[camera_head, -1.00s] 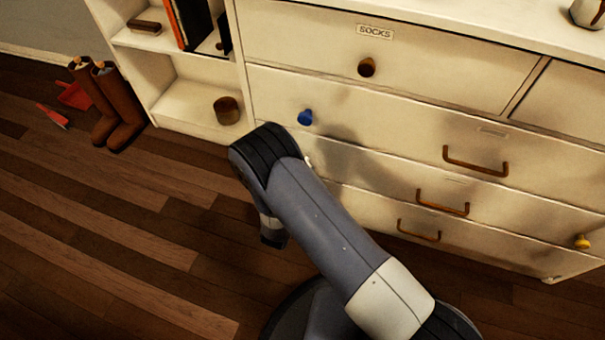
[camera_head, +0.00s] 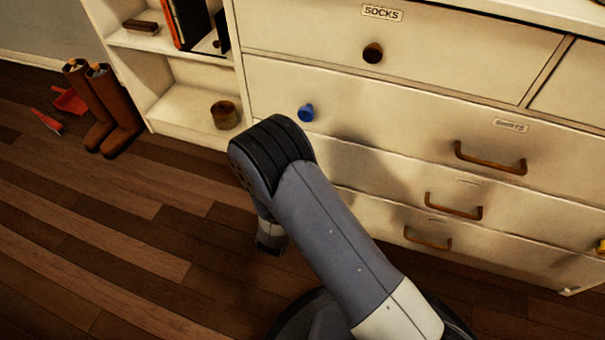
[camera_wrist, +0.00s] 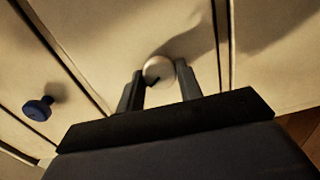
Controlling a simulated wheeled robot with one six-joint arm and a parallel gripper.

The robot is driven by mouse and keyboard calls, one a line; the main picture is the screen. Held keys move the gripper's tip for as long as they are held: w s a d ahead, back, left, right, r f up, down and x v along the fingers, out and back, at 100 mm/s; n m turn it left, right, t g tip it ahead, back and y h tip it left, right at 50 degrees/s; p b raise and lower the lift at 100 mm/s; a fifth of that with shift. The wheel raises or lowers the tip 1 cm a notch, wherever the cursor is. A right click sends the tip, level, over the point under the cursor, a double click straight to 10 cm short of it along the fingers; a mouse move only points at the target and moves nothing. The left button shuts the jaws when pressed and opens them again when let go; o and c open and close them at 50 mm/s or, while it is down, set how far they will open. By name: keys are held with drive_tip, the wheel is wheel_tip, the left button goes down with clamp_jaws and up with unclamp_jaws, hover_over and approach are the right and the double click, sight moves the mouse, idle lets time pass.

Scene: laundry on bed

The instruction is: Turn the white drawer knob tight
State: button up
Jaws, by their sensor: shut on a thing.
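The white drawer knob (camera_wrist: 158,68) is round and pale, on a cream drawer front in the wrist view. My gripper (camera_wrist: 159,80) has one finger on each side of it and is shut on it. The knob's lower part is partly covered by the fingers. In the head view my arm hides both the white knob and my fingertips.
A blue knob (camera_wrist: 38,108) is on a neighbouring drawer; it also shows in the head view (camera_head: 306,113). A brown knob (camera_head: 373,53) and several bar handles (camera_head: 490,159) stick out of the dresser. Brown boots (camera_head: 104,110) stand on the floor at left.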

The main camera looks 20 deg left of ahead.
drive_tip(key=m, duration=0.6)
drive_tip(key=shift+m, duration=0.4)
idle(0.3)
drive_tip(key=o, duration=1)
drive_tip(key=shift+c, duration=0.2)
drive_tip(key=s+p, duration=0.3)
drive_tip(key=s, duration=0.7)
drive_tip(key=shift+s+a, duration=0.4)
